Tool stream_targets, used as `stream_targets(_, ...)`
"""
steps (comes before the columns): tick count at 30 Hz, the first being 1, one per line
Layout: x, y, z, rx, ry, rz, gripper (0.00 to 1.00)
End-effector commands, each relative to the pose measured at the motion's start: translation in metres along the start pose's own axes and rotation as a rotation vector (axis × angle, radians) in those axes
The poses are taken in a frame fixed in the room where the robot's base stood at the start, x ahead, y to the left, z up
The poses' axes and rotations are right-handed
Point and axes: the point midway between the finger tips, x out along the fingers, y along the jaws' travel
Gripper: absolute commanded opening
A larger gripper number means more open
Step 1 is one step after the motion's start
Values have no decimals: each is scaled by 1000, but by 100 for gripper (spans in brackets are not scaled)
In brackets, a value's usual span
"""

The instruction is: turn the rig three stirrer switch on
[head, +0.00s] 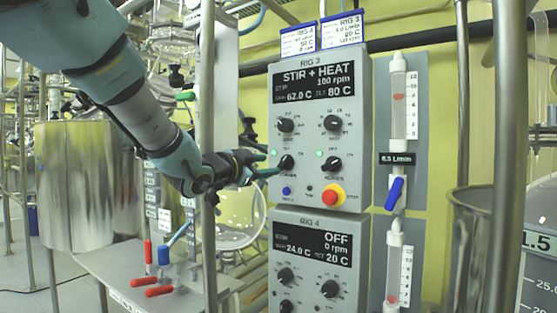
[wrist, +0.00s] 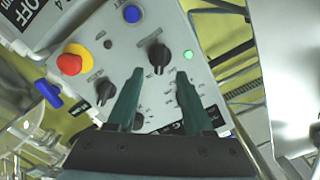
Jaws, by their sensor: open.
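The rig three panel (head: 318,85) reads "STIR + HEAT", 100 rpm, 62.0 C and set 80 C. Its lower-left knob (head: 286,162) has a lit green lamp (head: 276,153) beside it. In the wrist view the same knob (wrist: 157,57) stands just ahead of the fingertips, with the lit lamp (wrist: 188,55) at its right. My gripper (head: 266,165) is open, at the panel's left edge, its green fingers pointing at this knob. In the wrist view my gripper (wrist: 160,72) has nothing between its fingers and looks apart from the knob. The knob's small lettering is unreadable.
The lower-right knob (head: 331,163) also has a lit green lamp. A red stop button (head: 333,195) on yellow and a blue button (head: 286,190) sit below. The rig four panel (head: 312,245) underneath reads "OFF". A metal post (head: 207,90) stands close to my arm.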

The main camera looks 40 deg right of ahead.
Motion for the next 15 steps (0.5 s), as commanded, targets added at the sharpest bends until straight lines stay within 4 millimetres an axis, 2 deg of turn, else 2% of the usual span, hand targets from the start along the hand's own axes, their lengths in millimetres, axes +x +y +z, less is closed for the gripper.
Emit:
stream_targets(1,11,0,-1,0,0,2,51)
stream_targets(6,39,0,-1,1,-1,2,51)
stream_targets(10,54,0,-1,2,-1,2,51)
stream_targets(15,62,0,-1,2,0,0,51)
